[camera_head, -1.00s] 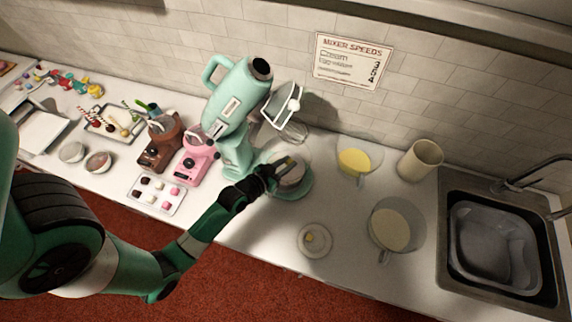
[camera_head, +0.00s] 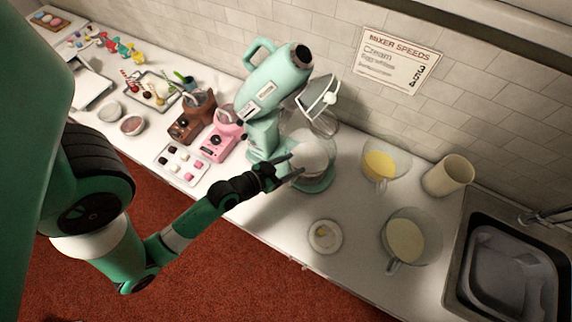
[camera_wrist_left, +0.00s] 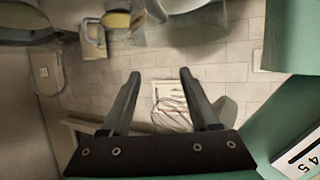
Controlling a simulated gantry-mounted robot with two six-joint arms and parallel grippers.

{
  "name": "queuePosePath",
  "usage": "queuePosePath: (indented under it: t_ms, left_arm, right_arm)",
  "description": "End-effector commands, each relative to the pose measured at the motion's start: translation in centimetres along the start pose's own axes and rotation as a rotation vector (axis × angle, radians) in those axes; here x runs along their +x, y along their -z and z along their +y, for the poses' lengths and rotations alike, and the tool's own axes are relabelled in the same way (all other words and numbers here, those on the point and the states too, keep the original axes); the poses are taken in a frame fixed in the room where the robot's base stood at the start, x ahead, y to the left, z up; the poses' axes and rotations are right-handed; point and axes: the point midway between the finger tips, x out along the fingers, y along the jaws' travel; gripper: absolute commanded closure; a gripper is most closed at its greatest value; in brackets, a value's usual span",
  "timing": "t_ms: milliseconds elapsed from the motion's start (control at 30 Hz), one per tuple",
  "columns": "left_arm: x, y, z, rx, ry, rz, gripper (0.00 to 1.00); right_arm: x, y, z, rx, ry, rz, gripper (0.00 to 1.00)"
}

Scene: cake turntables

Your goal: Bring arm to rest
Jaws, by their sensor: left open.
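My left gripper (camera_head: 290,168) reaches in from the left at the front of the mint-green stand mixer (camera_head: 268,88). Its fingers are spread, and no object shows between the tips. They are at the left edge of the mixer's glass bowl (camera_head: 313,152) in the picture; whether they touch it I cannot tell. The mixer's head is tilted up, with a wire whisk (camera_head: 325,121) hanging above the bowl. In the left wrist view the open fingers (camera_wrist_left: 160,74) point toward the tiled wall, with the whisk (camera_wrist_left: 172,108) between them farther off. My right gripper is not in view.
Brown (camera_head: 192,118) and pink (camera_head: 221,138) small mixers and a sweets tray (camera_head: 181,164) stand left of the mixer. Right are a yellow-filled jug (camera_head: 380,162), a cream-filled jug (camera_head: 405,238), a saucer (camera_head: 325,237), a beige canister (camera_head: 447,175) and a sink (camera_head: 505,270).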

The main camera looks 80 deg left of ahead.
Motion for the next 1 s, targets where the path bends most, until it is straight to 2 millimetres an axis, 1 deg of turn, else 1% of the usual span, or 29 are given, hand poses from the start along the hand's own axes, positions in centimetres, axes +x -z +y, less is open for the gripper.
queuePosePath:
  t_ms: [33,100,200,567,667,733,767,833,867,900,967,1000]
  left_arm:
    - [-0.9,-0.2,-0.1,-0.002,0.002,-0.002,0.38]
    - [-1.9,-0.1,-0.1,-0.001,0.002,0.0,0.38]
    - [-2.6,0.0,0.0,0.0,0.001,0.001,0.38]
    - [-2.8,0.0,0.0,0.0,0.0,0.001,0.38]
    - [-2.8,0.4,0.4,0.006,-0.014,0.003,0.38]
    - [-2.2,2.2,1.2,0.021,-0.039,0.035,0.38]
    - [-1.8,3.4,1.6,0.029,-0.052,0.059,0.38]
    - [-0.7,7.4,3.0,0.053,-0.092,0.137,0.38]
    - [-0.2,9.6,3.7,0.063,-0.11,0.179,0.38]
    - [0.3,12.6,4.8,0.077,-0.136,0.24,0.38]
    - [0.7,17.5,6.6,0.099,-0.175,0.337,0.38]
    - [0.7,20.8,7.8,0.112,-0.199,0.4,0.38]
  right_arm:
    - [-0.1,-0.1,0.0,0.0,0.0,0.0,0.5]
    - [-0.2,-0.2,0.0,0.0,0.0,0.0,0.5]
    - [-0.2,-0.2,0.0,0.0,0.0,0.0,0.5]
    - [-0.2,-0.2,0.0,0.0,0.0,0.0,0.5]
    - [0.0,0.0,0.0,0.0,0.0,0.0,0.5]
    - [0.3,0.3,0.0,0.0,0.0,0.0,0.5]
    - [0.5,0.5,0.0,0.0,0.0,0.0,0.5]
    - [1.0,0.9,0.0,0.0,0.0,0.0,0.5]
    - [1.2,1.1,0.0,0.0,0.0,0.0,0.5]
    - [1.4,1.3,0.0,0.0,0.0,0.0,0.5]
    - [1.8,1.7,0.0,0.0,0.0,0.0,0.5]
    - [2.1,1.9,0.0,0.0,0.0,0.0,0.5]
